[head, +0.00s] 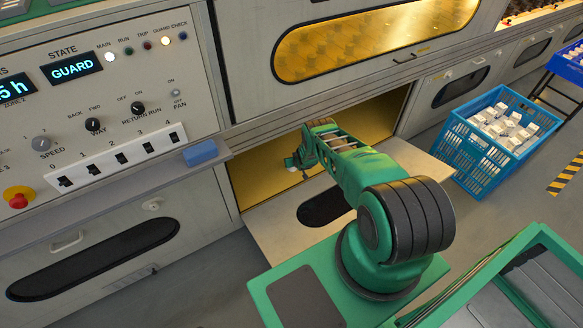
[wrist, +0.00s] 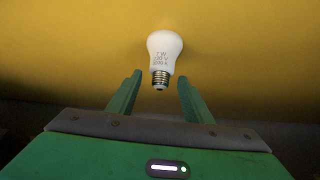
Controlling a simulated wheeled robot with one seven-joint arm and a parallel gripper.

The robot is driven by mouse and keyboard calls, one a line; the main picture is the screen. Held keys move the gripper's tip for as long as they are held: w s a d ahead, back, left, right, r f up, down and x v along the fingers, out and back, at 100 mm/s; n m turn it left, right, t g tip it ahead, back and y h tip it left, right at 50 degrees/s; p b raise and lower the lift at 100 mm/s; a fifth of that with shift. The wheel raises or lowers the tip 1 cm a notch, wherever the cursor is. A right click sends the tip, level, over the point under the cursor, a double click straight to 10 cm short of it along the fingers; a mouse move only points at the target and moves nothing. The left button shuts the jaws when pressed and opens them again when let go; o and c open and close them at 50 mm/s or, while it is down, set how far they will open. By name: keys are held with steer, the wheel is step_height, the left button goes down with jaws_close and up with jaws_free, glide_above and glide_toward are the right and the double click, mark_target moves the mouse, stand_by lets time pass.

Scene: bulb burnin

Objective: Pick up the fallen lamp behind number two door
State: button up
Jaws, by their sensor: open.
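A white bulb-shaped lamp (wrist: 164,52) with a silver screw base and printed lettering lies on a yellow surface in the wrist view, its base towards me. My gripper (wrist: 159,84) is open and empty, with its two green fingers on either side of the lamp's base and apart from it. In the head view my gripper (head: 301,161) is inside the yellow-lit opening low in the machine. The lowered door (head: 268,222) with a dark oval window lies below that opening. No number is readable on it, and I cannot clearly make out the lamp in the head view.
The opening's top edge and side walls surround my arm. Left is a control panel (head: 120,98) with a blue block (head: 200,152) on its ledge, above a shut door (head: 85,240). Right is a blue crate (head: 462,160) of white cartons. A green tray (head: 535,240) is at lower right.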

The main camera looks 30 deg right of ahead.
steer(key=shift+w+d+f, duration=0.1)
steer(key=shift+w+f, duration=0.3)
steer(key=c, duration=1.1)
steer(key=shift+o, duration=0.2)
steer(key=shift+r, duration=0.1)
